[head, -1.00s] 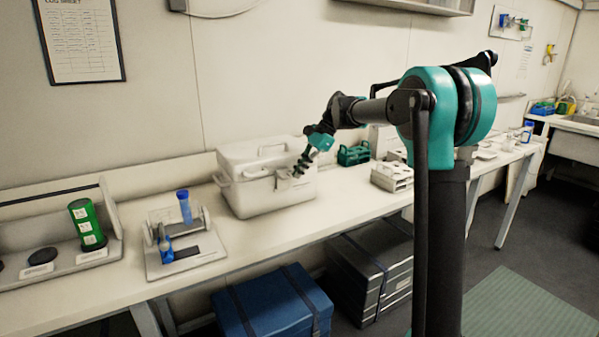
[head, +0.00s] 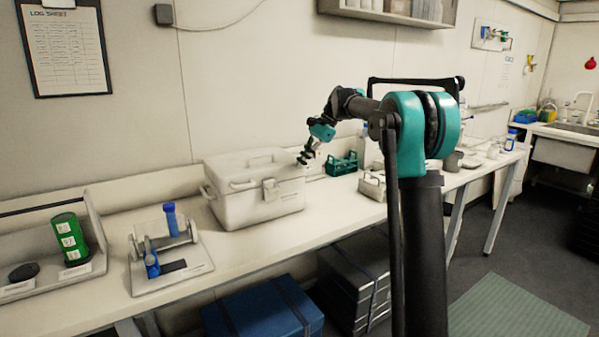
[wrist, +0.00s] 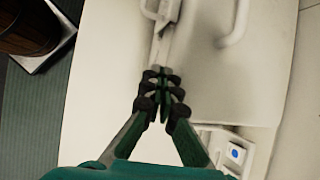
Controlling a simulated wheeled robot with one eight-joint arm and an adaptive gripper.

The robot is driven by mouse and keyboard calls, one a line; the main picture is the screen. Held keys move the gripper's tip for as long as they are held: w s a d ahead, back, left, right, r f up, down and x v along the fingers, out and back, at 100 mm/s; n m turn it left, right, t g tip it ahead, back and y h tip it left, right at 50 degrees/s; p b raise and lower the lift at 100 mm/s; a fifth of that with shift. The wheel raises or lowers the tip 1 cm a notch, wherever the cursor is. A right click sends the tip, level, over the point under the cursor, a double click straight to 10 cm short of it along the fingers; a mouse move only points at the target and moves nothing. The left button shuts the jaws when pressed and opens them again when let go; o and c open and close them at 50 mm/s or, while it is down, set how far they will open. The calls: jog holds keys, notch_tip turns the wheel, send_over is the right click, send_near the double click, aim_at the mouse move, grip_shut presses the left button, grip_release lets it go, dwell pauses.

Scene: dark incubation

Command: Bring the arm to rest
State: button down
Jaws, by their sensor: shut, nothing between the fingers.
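My arm reaches out over the bench from the right in the head view. My gripper (head: 303,158) is at its end, near the right end of the white lidded box (head: 240,205). In the wrist view my gripper (wrist: 161,80) has its dark fingertips together with nothing between them. The box (wrist: 225,75) lies beyond the fingertips there, with its latch and a handle at the top. The box lid is down. I cannot tell from these views whether the fingertips touch the box; they look apart from it.
A teal rack (head: 342,164) and a pale rack (head: 372,186) stand right of the box. A stand with blue-capped tubes (head: 172,262) and a green cylinder (head: 70,240) are to the left. Cases (head: 262,312) sit under the bench (head: 110,300). The floor (head: 500,255) at right looks open.

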jog(key=shift+w+r, duration=0.1)
dwell(0.3)
jog(key=s+d+f+n+t+h, duration=0.2)
jog(key=s+d+f, duration=0.5)
jog(key=s, duration=0.5)
jog(key=s+d+f+n+t+h, duration=0.2)
jog(key=s+d+f+n, duration=0.3)
jog(key=s+f, duration=0.7)
jog(key=s+d+f+n+t+h, duration=0.1)
jog(key=s+d+f+n+h, duration=0.1)
jog(key=s+d+f, duration=0.7)
jog(key=s+d+n, duration=0.1)
jog(key=s, duration=0.3)
jog(key=shift+s+f+t, duration=0.3)
jog(key=shift+t, duration=0.1)
